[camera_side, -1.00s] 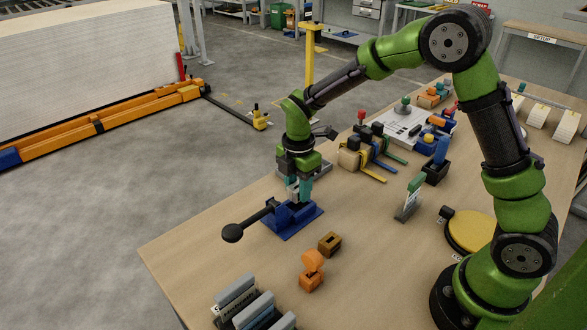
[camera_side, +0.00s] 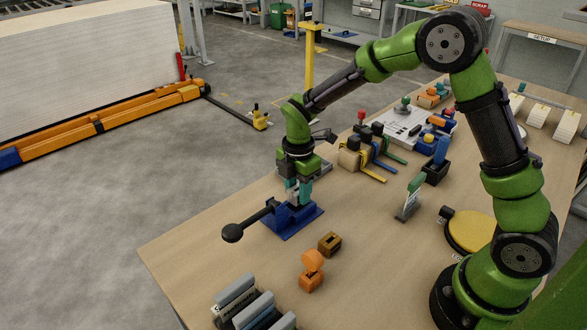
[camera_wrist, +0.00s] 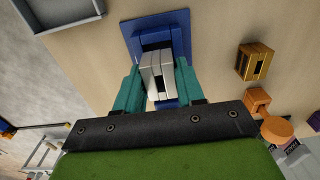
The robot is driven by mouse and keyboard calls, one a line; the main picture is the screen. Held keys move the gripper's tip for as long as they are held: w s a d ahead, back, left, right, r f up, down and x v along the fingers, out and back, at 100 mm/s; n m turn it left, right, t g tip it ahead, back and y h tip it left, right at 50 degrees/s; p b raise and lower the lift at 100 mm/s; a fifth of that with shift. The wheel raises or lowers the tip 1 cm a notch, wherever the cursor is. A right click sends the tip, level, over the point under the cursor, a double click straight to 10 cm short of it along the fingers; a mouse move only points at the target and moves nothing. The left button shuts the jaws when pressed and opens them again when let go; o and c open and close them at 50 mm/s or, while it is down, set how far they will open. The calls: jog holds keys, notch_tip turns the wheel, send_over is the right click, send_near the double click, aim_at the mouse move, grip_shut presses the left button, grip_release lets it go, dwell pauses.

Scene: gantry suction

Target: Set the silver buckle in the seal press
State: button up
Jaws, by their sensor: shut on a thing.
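The silver buckle (camera_wrist: 158,75) is between the teal fingers of my gripper (camera_wrist: 160,82), which is shut on it. In the side view, the buckle (camera_side: 294,197) shows as a small grey patch low between the fingertips (camera_side: 298,193). The blue seal press (camera_side: 292,223), with a long black-knobbed lever (camera_side: 233,232), stands directly below. In the wrist view, the press (camera_wrist: 180,24) lies behind and around the buckle. The fingers hide part of the press, and I cannot tell whether the buckle touches it.
A gold slotted block (camera_side: 330,244) and an orange piece (camera_side: 312,270) stand in front of the press. A grey tray (camera_wrist: 62,10) is on the press's far side. A rack with grey pieces (camera_side: 252,308) is at the near edge. The table left of the lever is clear.

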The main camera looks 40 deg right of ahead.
jog(key=shift+f, duration=0.85)
jog(key=o, duration=1.2)
jog(key=shift+c, duration=0.2)
notch_tip(320, 180, up, 17)
jog(key=shift+f, duration=0.1)
